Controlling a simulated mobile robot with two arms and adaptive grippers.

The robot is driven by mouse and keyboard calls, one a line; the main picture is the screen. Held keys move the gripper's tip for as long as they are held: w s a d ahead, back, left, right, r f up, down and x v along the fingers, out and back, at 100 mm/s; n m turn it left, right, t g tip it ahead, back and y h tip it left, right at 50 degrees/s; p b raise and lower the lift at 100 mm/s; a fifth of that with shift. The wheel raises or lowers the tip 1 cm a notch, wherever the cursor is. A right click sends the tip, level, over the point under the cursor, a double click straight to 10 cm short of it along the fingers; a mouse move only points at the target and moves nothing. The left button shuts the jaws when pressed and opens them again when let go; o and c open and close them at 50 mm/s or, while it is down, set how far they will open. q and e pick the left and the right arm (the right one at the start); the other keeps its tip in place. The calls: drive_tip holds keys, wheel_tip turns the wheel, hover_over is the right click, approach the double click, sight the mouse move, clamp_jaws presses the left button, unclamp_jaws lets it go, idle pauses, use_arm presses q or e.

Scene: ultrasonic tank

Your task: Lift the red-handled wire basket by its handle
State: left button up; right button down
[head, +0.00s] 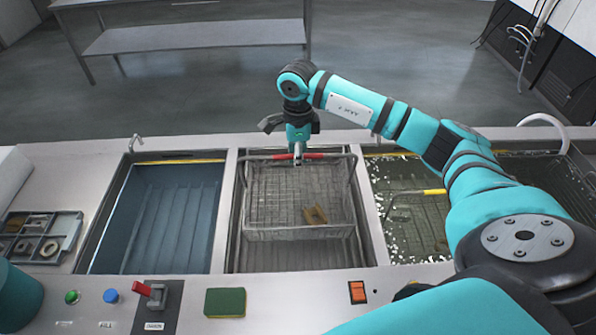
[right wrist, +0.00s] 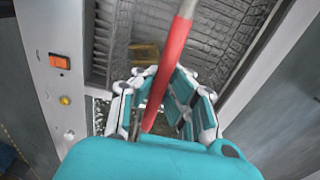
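The wire basket (head: 262,195) sits in the middle tank, with a small brown part (head: 315,215) in it. Its raised handle has a red grip (head: 300,156) along the back, which also crosses the right wrist view (right wrist: 170,60). My right gripper (head: 298,152) points down at the middle of the red grip. In the right wrist view, the red grip runs between the fingers, which are drawn in closely on both sides and look shut on it. Finger contact is partly hidden. My left gripper is not in view.
A blue-lit tank (head: 165,215) lies left, and a liquid-filled tank (head: 415,235) with a yellow-handled basket (head: 433,192) lies right. Tank walls stand close around the wire basket. A parts tray (head: 40,238), green sponge (head: 225,302) and orange switch (head: 357,292) are on the counter.

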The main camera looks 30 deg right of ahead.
wheel_tip(320, 180, up, 4)
drive_tip(key=shift+r+b, duration=0.2)
drive_tip(key=shift+b, duration=0.45)
wheel_tip(320, 180, up, 3)
drive_tip(key=shift+r+p, duration=0.2)
drive_tip(key=shift+p, duration=0.25)
wheel_tip(320, 180, up, 10)
drive_tip(key=p, duration=0.6)
drive_tip(key=shift+a+f, duration=0.1)
drive_tip(key=shift+f, duration=0.05)
